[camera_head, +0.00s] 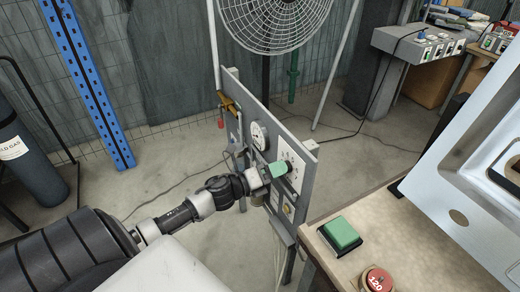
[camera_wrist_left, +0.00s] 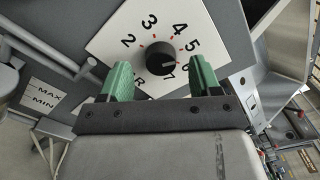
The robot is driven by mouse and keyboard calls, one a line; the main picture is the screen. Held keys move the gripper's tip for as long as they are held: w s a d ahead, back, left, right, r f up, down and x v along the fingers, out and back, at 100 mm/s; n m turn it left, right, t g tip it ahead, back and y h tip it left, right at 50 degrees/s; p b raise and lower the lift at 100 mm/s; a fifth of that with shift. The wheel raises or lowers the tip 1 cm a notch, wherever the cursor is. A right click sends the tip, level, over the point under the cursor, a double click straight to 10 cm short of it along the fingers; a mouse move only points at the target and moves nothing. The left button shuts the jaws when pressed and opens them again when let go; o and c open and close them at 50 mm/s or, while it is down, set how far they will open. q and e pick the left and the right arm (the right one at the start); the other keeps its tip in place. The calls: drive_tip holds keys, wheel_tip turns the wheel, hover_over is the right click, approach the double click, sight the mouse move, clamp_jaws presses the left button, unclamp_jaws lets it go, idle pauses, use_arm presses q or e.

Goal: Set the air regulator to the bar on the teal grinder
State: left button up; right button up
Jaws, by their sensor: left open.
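The air regulator's black round knob (camera_wrist_left: 161,58) sits on a white square plate (camera_wrist_left: 110,45) with the numbers 2 to 7 and partly covered lettering ending in "AR". A small mark shows at the knob's lower right, near 6 and 7, but I cannot tell the exact setting. My left gripper (camera_wrist_left: 160,66) is open, its green fingers on either side of the knob; I cannot tell whether they touch it. In the head view the gripper (camera_head: 279,170) is at the grey panel (camera_head: 231,97) and covers the knob. I cannot make out a teal grinder. My right gripper is not in view.
A round pressure gauge (camera_head: 260,135) is on the panel. Right of it is a workbench (camera_head: 345,268) with a green block (camera_head: 341,232) and a red disc marked 120 (camera_head: 377,280). A fan (camera_head: 275,22) stands behind, a blue post (camera_head: 88,80) and gas cylinder (camera_head: 28,155) left.

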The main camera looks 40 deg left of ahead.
use_arm(q)
drive_tip(key=b+v, duration=0.1)
drive_tip(key=v, duration=0.8)
drive_tip(key=shift+s, duration=0.4)
drive_tip(key=shift+a, duration=0.15)
